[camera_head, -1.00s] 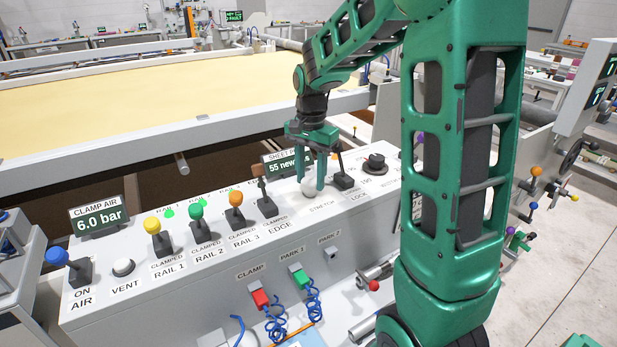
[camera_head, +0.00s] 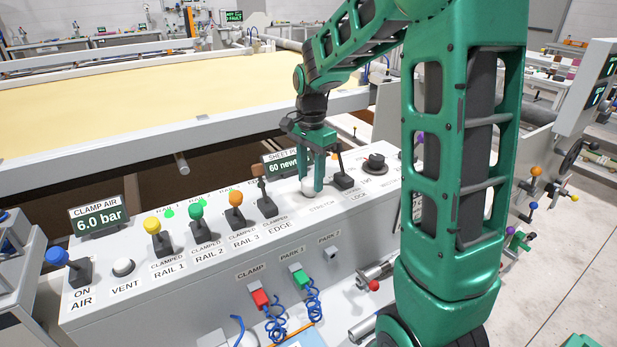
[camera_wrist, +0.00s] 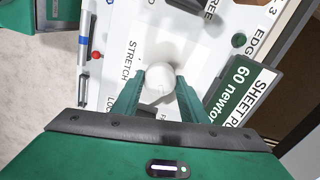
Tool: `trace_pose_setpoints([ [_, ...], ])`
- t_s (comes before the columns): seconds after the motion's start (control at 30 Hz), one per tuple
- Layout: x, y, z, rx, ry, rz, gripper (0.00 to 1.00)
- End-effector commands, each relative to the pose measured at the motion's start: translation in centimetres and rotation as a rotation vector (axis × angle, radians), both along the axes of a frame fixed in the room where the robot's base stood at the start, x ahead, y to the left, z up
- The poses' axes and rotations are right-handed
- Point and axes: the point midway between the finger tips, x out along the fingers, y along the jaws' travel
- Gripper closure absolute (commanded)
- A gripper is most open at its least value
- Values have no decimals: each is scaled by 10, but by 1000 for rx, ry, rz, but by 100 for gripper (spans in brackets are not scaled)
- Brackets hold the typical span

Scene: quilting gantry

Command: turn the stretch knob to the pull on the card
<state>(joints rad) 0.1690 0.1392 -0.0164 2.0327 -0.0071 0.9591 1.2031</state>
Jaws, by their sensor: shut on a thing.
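The stretch knob (camera_head: 308,187) is a round white knob on the sloped grey panel, behind its STRETCH label. My gripper (camera_head: 314,188) points down over it with its green fingers on either side. In the wrist view the white knob (camera_wrist: 159,82) sits between the two fingertips (camera_wrist: 158,86), and my gripper is shut on it. The sheet pull display (camera_head: 281,165) is partly hidden by my gripper in the head view. In the wrist view the display (camera_wrist: 240,92) reads "60 newto…", its end cut off. I cannot make out a card with a pull value.
A black lever (camera_head: 343,178) marked LOCK stands close right of the knob, and a dark knob (camera_head: 375,163) lies beyond it. The EDGE lever (camera_head: 267,204) and several coloured rail levers stand to the left. The clamp air display (camera_head: 98,217) reads 6.0 bar.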

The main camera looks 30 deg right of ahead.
Motion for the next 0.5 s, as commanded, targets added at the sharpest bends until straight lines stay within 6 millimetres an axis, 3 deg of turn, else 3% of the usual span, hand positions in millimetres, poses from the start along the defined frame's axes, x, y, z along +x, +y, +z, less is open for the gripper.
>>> trace_pose_setpoints([
  [0.03, 5, 2, 3, 0, -14, 7, 83],
  [0.07, 5, 2, 3, 0, -14, 7, 54],
  [0.1, 5, 2, 3, 0, -13, 6, 44],
  [0.5, 2, 0, 6, -1, -7, 3, 42],
])
